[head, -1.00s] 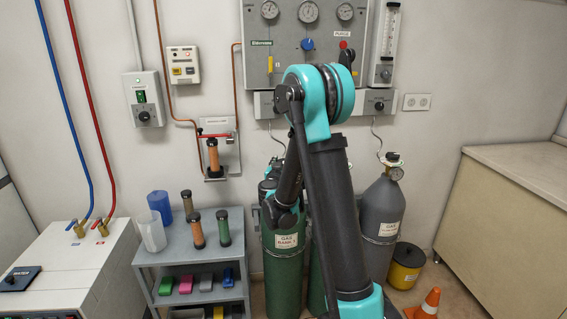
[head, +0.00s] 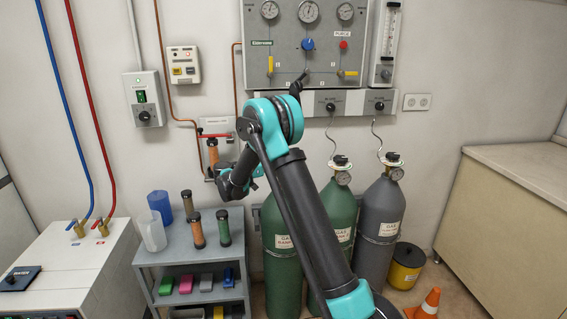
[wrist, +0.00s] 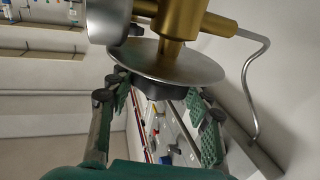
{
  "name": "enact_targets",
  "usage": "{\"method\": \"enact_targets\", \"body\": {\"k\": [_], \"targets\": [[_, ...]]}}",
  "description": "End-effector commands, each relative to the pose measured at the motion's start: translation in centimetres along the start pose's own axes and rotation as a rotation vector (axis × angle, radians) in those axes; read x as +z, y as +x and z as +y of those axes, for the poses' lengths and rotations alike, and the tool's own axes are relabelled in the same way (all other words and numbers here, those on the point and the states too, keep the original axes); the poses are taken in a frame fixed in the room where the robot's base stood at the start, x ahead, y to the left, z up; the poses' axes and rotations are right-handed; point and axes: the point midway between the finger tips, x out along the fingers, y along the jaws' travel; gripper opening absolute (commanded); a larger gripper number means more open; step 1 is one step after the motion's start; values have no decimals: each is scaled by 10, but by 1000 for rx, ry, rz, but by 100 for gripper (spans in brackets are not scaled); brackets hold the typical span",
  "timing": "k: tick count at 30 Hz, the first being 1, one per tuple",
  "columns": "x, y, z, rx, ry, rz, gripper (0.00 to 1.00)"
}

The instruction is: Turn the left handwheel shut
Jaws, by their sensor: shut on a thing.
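In the head view the left green gas cylinder (head: 283,258) stands upright. Its top and valve are hidden behind my arm, and I cannot make out my fingers there. From these views I cannot tell how far the handwheel is turned.
A second green cylinder (head: 343,212) and a grey cylinder (head: 380,220) stand to the right. The gauge panel (head: 325,55) is on the wall above. A thin metal tube (wrist: 250,90) curves beside the valve.

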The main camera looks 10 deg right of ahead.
Motion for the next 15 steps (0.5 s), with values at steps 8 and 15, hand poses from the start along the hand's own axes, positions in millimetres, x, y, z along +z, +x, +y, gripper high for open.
{"method": "enact_targets", "body": {"k": [8, 15], "targets": [[0, 2, -1, 181, 0, 1, 20], [0, 2, 0, 263, 0, 1, 20]]}}
